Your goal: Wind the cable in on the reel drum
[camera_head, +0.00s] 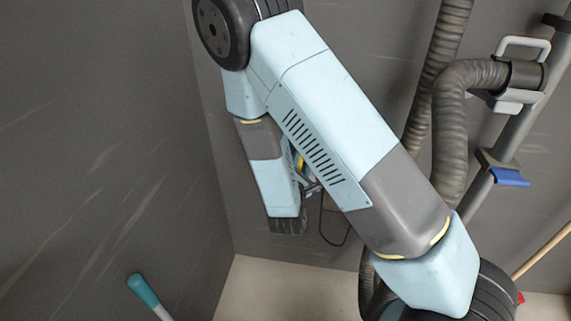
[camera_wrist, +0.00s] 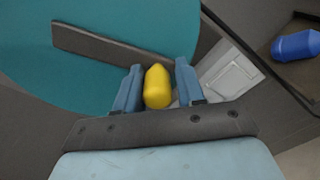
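In the wrist view, a large teal disc (camera_wrist: 90,80), which looks like the side of the reel drum, fills the upper left. A dark grey flat bar (camera_wrist: 100,42) lies across it, like a crank arm. A yellow rounded knob (camera_wrist: 157,88) stands between the two blue fingers of my gripper (camera_wrist: 160,72). The left finger is close to the knob, and a narrow gap shows at the right finger, so the gripper looks open around it. In the head view my arm hides most of this, with only a bit of yellow (camera_head: 299,163) visible. The cable on the drum cannot be made out.
In the head view, a ribbed grey hose (camera_head: 450,135) and a grey tube (camera_head: 515,130) with a blue clip (camera_head: 510,177) stand at right. A teal-ended handle (camera_head: 143,289) leans at lower left. A thin dark loop (camera_head: 335,240) hangs by the back wall. A blue object (camera_wrist: 296,46) shows in the wrist view.

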